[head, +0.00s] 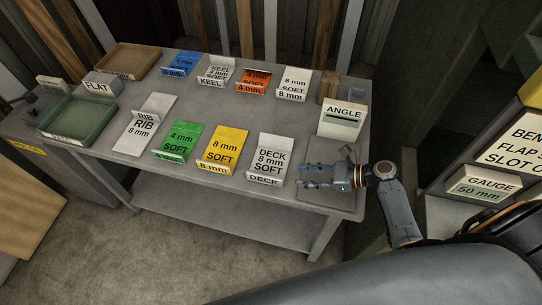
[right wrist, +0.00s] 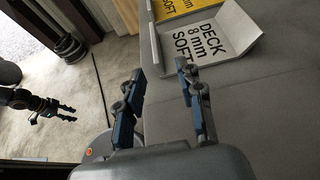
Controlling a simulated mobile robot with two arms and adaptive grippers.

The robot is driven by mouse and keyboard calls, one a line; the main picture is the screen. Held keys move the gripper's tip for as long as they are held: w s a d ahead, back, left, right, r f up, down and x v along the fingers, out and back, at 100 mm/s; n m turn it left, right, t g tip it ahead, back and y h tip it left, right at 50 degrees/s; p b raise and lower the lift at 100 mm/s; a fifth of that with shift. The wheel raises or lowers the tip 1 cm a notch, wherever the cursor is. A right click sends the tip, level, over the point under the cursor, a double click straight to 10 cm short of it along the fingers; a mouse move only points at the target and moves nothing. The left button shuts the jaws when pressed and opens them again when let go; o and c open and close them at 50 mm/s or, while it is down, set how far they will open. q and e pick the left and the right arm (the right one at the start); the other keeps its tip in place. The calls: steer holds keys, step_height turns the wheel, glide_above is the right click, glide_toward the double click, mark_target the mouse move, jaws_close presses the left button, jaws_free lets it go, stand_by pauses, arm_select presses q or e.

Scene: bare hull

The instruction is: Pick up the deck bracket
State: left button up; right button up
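The deck bracket (head: 270,158) is a white bent plate marked "DECK 8 mm SOFT", with a low front lip. It lies on the grey table near the front edge, right of the yellow bracket. It also shows at the top of the right wrist view (right wrist: 222,38). My right gripper (head: 304,176) is just right of the bracket, apart from it. In the right wrist view (right wrist: 164,78) its fingers are spread and empty, with the bracket beyond the tips. My left gripper (right wrist: 66,109) shows small at the left of that view, away from the bracket, its fingers apart.
Left of the deck bracket lie a yellow (head: 226,148) and a green bracket (head: 182,140). Blue (head: 180,62), white and orange (head: 254,80) brackets stand behind. The white ANGLE block (head: 341,118) stands behind my right gripper. A green tray (head: 78,120) is at the left.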

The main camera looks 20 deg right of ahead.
steer(key=b, duration=0.4)
glide_toward(265, 175)
steer(key=x, duration=0.2)
steer(key=f+x, duration=0.1)
steer(key=x, duration=0.1)
steer(key=shift+s, duration=0.15)
steer(key=shift+w+a+f, duration=0.1)
steer(key=shift+w+a, duration=0.15)
steer(key=shift+w+a+f, duration=0.1)
steer(key=shift+w, duration=0.1)
steer(key=b+x, duration=0.1)
steer(key=x, duration=0.1)
steer(key=b+x, duration=0.2)
steer(key=shift+a+b, duration=0.25)
steer(key=shift+b, duration=0.05)
steer(key=shift+w+a, duration=0.2)
steer(key=shift+a, duration=0.05)
steer(key=shift+c, duration=0.2)
steer(key=shift+r, duration=0.2)
steer(key=c, duration=0.7)
arm_select(q)
step_height(265, 175, down, 8)
steer(key=s, duration=0.2)
steer(key=shift+s+a, duration=0.4)
steer(key=shift+a, duration=0.05)
arm_select(e)
jaws_close()
arm_select(q)
steer(key=shift+f, duration=0.1)
